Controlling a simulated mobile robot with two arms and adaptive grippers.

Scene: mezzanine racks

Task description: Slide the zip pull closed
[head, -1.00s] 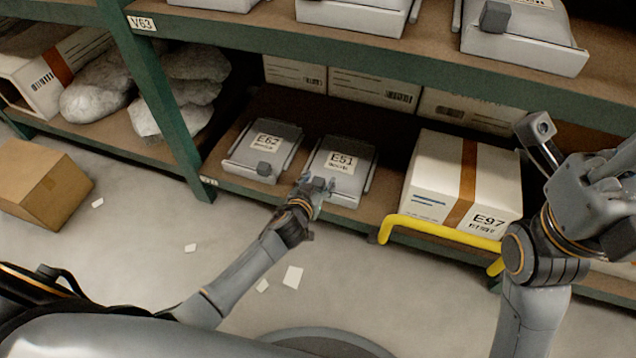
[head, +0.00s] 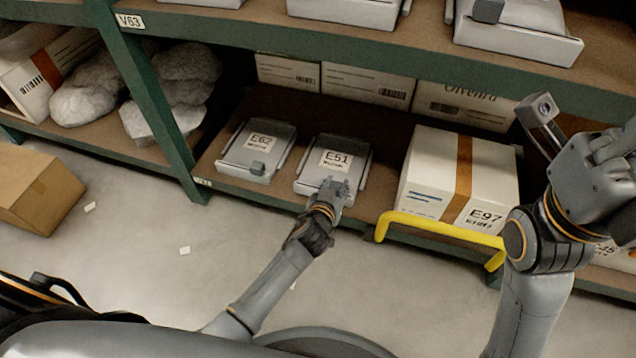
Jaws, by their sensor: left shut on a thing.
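The grey case labelled E51 (head: 336,158) lies in a shallow tray on the lower shelf, beside a similar grey case labelled E62 (head: 262,141). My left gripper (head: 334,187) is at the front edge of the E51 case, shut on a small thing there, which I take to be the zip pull. The gripper's fingers hide the pull and the zip line near it. A small grey block (head: 258,168) shows at the front of the E62 case. My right gripper (head: 612,150) is raised at the right edge, partly cut off, away from the cases; its jaws are unclear.
A white carton labelled E97 (head: 424,165) stands right of the E51 case, with a yellow rail (head: 440,228) in front. A green upright (head: 152,105) and the upper shelf edge (head: 330,57) frame the bay. A brown box (head: 38,195) sits on the floor at left.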

